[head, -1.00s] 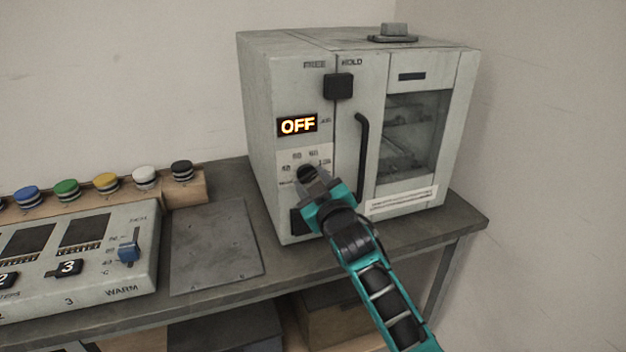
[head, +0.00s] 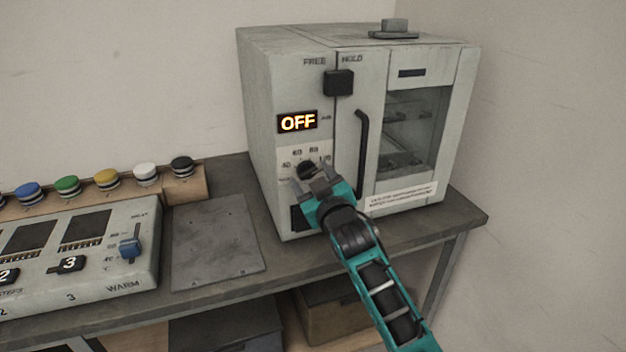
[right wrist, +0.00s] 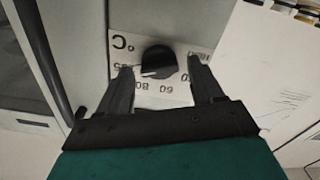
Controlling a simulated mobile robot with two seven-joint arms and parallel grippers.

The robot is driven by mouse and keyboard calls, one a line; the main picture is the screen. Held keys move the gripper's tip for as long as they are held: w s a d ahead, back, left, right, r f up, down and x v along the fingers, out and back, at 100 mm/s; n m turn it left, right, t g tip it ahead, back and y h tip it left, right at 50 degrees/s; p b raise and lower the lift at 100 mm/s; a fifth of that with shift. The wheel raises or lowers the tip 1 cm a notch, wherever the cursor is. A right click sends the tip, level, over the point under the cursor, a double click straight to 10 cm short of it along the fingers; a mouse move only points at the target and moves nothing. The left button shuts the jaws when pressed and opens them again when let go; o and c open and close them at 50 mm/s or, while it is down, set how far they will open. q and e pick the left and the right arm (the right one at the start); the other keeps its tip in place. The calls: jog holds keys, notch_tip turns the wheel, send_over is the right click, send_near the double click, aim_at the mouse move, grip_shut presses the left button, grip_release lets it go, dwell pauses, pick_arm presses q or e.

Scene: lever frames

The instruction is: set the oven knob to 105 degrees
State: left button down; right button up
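The oven (head: 285,70) is a grey box on the bench, and its display (head: 297,122) reads OFF. The dark round oven knob (head: 306,168) sits below the display on a pale scale plate, partly hidden by my right gripper. In the right wrist view the knob (right wrist: 158,61) shows with a white pointer mark and printed numbers around it. My right gripper (head: 320,176) is at the knob; in the right wrist view its fingers (right wrist: 160,80) are apart, one on each side of the knob's near edge, with a visible gap. My left gripper is not in view.
A black handle (head: 362,155) and a dark square block (head: 339,83) are on the oven front. A flat grey plate (head: 215,240) lies left of the oven. Further left are a control panel (head: 130,275) and a row of coloured buttons (head: 107,179).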

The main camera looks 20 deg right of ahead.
jog(key=shift+o, duration=0.3)
jog(key=shift+s, duration=0.1)
jog(key=shift+s, duration=0.25)
jog(key=s, duration=1.2)
jog(key=shift+d, duration=0.2)
jog(key=shift+s, duration=0.1)
jog(key=s+f+m+g, duration=0.1)
jog(key=s+f+g, duration=0.2)
jog(key=s+f, duration=0.6)
jog(key=s+a+f+m+g+y, duration=0.1)
jog(key=s+f+g, duration=0.3)
jog(key=s+f, duration=0.6)
notch_tip(320, 180, down, 5)
jog(key=shift+a+f, duration=0.1)
jog(key=shift+a, duration=0.15)
